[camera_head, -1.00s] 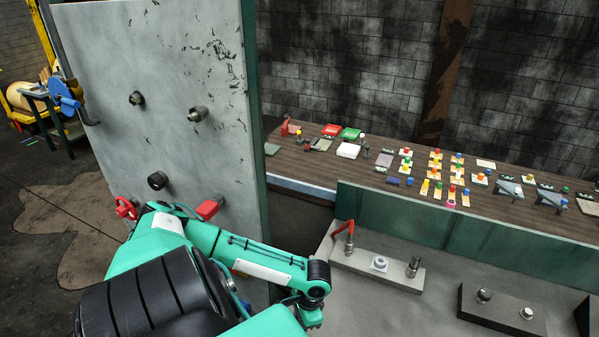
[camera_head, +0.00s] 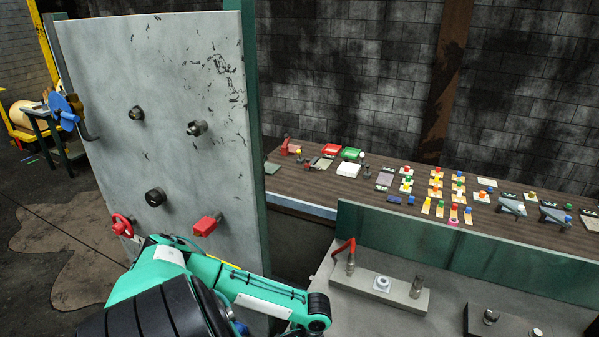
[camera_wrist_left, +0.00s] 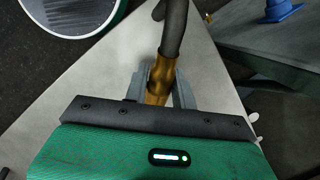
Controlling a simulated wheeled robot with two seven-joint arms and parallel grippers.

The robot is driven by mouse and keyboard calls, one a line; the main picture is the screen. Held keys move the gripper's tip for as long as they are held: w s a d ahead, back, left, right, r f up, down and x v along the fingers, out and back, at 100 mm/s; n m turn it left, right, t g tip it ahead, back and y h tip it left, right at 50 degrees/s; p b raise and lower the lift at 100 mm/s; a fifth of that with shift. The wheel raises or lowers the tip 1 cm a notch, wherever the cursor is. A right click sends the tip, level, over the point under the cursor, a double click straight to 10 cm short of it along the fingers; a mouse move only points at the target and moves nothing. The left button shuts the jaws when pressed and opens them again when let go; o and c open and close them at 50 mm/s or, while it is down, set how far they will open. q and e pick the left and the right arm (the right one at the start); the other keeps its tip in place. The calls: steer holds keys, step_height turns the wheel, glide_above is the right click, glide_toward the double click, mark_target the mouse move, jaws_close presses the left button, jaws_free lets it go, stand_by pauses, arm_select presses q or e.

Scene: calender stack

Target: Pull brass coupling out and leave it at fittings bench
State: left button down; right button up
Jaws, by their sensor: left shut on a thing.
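In the left wrist view my left gripper (camera_wrist_left: 160,88) is shut on the brass coupling (camera_wrist_left: 159,82), a gold-brown cylinder between its two grey jaws. A dark, bent hose or pipe (camera_wrist_left: 174,28) meets the coupling's upper end; I cannot tell whether they are joined. The left gripper does not show in the head view. A green arm of mine (camera_head: 250,295) fills the lower left there. My right gripper is in neither view. A long wooden bench (camera_head: 320,185) runs along the back wall with many small fittings on it.
A large upright grey panel (camera_head: 170,75) with knobs and a red handwheel (camera_head: 122,224) stands close at left. A nearer grey worktop (camera_head: 365,322) carries a fixture block with a red lever (camera_head: 343,247). A small dark stand (camera_head: 66,152) is at far left.

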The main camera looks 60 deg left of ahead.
arm_select(q)
steer(key=shift+f, duration=0.3)
steer(key=shift+f+b, duration=0.3)
steer(key=shift+f, duration=0.2)
steer(key=c, duration=0.6)
jaws_free()
steer(key=shift+p+v, duration=0.95)
steer(key=shift+p, duration=0.05)
steer(key=shift+p+v, duration=1.3)
steer(key=shift+v, duration=1.3)
